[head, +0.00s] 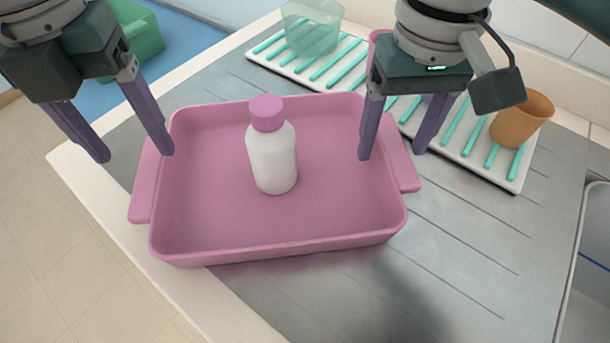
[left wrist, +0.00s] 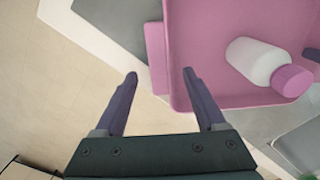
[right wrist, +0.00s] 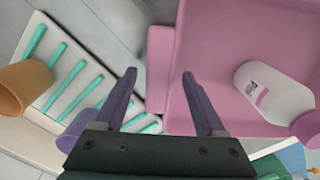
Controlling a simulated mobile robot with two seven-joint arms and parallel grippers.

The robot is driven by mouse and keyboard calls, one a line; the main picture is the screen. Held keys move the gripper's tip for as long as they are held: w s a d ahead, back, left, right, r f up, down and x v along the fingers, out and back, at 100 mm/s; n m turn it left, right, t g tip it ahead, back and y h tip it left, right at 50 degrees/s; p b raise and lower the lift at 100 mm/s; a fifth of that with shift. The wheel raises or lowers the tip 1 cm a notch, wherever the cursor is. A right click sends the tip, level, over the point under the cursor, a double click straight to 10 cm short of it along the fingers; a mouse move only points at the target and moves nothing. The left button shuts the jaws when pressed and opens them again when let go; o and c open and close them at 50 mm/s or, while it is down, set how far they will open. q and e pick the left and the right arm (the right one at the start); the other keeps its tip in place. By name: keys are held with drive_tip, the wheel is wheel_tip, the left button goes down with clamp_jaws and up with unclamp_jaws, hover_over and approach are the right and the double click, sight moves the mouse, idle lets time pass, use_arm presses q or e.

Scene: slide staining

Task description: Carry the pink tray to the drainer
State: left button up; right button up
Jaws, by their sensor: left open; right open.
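The pink tray (head: 210,225) rests level on the grooved metal draining surface (head: 470,255), its left end over the pale counter edge. A white bottle (head: 274,160) with a pink cap stands upright inside it. My left gripper (head: 136,157) is open and empty at the tray's left handle (head: 145,185); the handle lies ahead between its fingers in the left wrist view (left wrist: 157,55). My right gripper (head: 391,155) is open at the right handle (head: 400,165), which lies ahead between its fingers in the right wrist view (right wrist: 160,60). Contact is not visible.
A white rack with teal bars (head: 515,178) lies behind and right of the tray. It carries a translucent green cup (head: 312,25), an orange cup (head: 522,118) and a partly hidden purple cup (right wrist: 80,128). A sink (head: 590,270) is at the right. Metal right of the tray is clear.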

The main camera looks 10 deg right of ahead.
drive_tip(key=shift+r, duration=0.3)
use_arm(q)
wheel_tip(320, 180, up, 8)
drive_tip(key=shift+f, duration=0.25)
use_arm(e)
wheel_tip(320, 180, up, 12)
drive_tip(key=shift+f, duration=0.25)
use_arm(q)
drive_tip(key=shift+d, duration=0.1)
use_arm(e)
drive_tip(key=shift+f, duration=0.1)
